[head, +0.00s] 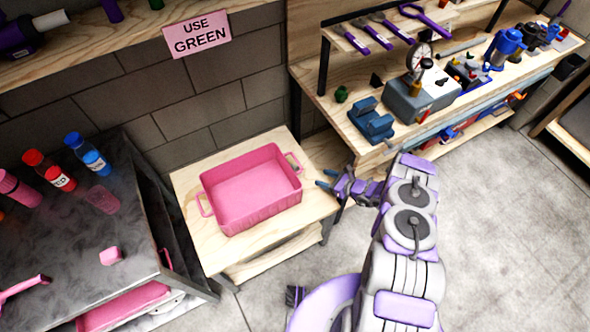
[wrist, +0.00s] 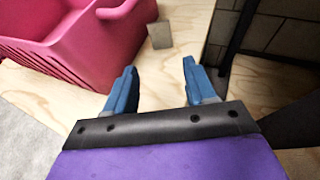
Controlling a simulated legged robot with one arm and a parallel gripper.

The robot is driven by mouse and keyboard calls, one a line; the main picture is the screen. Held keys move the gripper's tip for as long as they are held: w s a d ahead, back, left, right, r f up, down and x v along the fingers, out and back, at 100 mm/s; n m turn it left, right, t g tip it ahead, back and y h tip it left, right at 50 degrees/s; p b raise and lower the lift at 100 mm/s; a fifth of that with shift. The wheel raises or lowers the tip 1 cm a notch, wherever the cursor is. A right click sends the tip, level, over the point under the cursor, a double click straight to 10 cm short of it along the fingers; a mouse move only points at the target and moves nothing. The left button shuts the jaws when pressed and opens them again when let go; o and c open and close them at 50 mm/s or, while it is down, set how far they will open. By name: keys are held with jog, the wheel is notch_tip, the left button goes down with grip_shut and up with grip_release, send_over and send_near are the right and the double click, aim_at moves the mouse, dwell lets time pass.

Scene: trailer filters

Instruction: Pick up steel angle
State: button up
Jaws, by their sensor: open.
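My gripper (head: 326,179) is just right of the pink bin in the head view, near the right edge of the small wooden table. In the wrist view my gripper (wrist: 160,70) is open, its two blue fingers apart with bare wood between them. A small grey-tan piece (wrist: 160,35) stands on the wood beyond the fingertips, beside the bin's handle; it may be the steel angle, but its shape is unclear. Nothing is held.
The pink bin (head: 221,217) takes up most of the small wooden table (head: 262,238). A workbench (head: 362,147) with tools stands behind and right. A dark table (head: 122,236) with bottles is at left. A sign (head: 196,35) reads "USE GREEN". Grey floor is clear at right.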

jog(key=b, duration=0.2)
send_near(298, 169)
jog(key=x, duration=0.4)
jog(key=shift+w+d+f, duration=0.1)
jog(key=shift+w+f, duration=0.05)
jog(key=shift+w, duration=0.05)
jog(key=shift+x, duration=0.8)
jog(key=b+x, duration=0.2)
jog(key=x, duration=0.2)
jog(key=shift+a+f, duration=0.15)
jog(key=shift+a, duration=0.1)
jog(key=c, duration=0.9)
